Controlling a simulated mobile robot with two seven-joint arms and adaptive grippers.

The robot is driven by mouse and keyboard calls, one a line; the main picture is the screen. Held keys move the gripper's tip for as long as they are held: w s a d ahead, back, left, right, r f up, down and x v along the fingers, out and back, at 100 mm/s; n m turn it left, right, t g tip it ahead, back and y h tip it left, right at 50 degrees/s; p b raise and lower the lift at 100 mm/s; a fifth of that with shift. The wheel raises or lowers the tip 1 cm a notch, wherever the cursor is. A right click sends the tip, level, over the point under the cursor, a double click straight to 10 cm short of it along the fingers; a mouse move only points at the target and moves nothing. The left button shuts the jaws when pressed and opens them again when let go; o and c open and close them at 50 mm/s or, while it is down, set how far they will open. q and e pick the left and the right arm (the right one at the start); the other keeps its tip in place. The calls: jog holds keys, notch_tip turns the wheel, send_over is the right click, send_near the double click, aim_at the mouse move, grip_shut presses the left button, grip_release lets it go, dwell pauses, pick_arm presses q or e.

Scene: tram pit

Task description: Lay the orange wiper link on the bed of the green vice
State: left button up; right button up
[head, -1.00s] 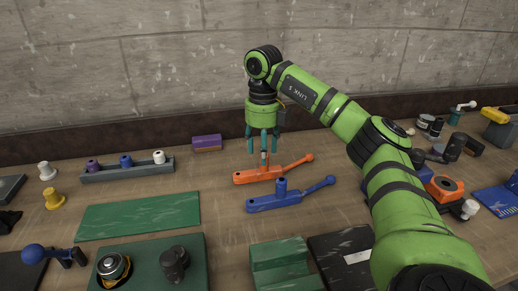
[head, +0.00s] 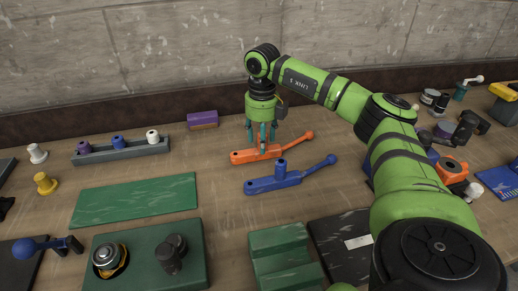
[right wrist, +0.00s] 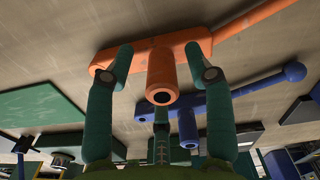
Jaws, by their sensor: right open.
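The orange wiper link (head: 242,157) lies on the bench, its thin arm pointing back right and a short post rising from its block. My right gripper (head: 262,145) points down over it, fingers open on either side of the post. In the right wrist view the orange link (right wrist: 185,41) lies across the fingertips, and its hollow post stands between the open fingers (right wrist: 160,60), with gaps on both sides. The green vice (head: 278,240) stands at the front, its channel-like bed empty. My left gripper is not in view.
A similar blue link (head: 262,186) lies just in front of the orange one. A green mat (head: 135,200) lies to the left, and a dark plate (head: 340,230) is right of the vice. A purple block (head: 202,119) stands behind. Bare bench lies between the blue link and vice.

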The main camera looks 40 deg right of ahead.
grip_shut()
jog(key=shift+r, duration=0.1)
jog(key=shift+r, duration=0.1)
